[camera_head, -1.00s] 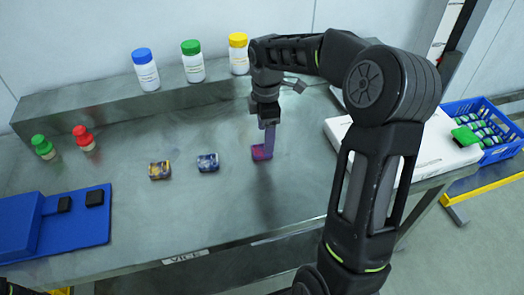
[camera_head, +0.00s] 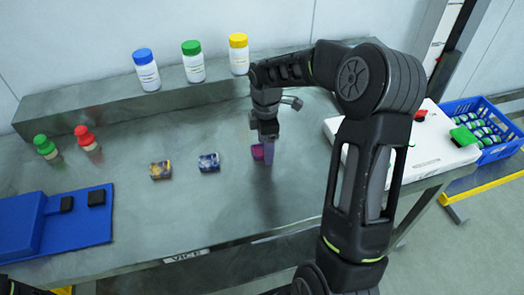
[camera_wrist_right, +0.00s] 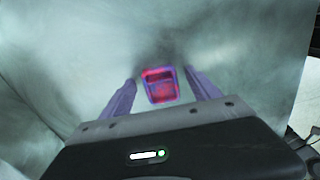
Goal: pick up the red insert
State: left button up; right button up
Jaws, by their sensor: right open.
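The red insert (camera_head: 257,152) is a small red and purple block lying on the metal table, right of the blue insert. In the head view my right gripper (camera_head: 268,158) points down at it and hides part of it. In the right wrist view the red insert (camera_wrist_right: 159,86) lies between the two purple fingers of the right gripper (camera_wrist_right: 160,88), with a gap on each side. The right gripper is open and holds nothing. Whether the fingertips reach down beside the insert is hard to tell. My left gripper is not in view.
White bottles (camera_head: 193,62) stand on the back ledge. Two small capped bottles (camera_head: 87,139) and a blue fixture (camera_head: 78,228) are at left. A white box (camera_head: 430,148) and blue crate (camera_head: 480,125) are at right.

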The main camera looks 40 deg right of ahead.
jog(key=c, duration=1.4)
jog(key=shift+r, duration=0.1)
notch_tip(320, 180, up, 10)
jog(key=shift+f+b, duration=0.1)
jog(key=shift+b, duration=0.45)
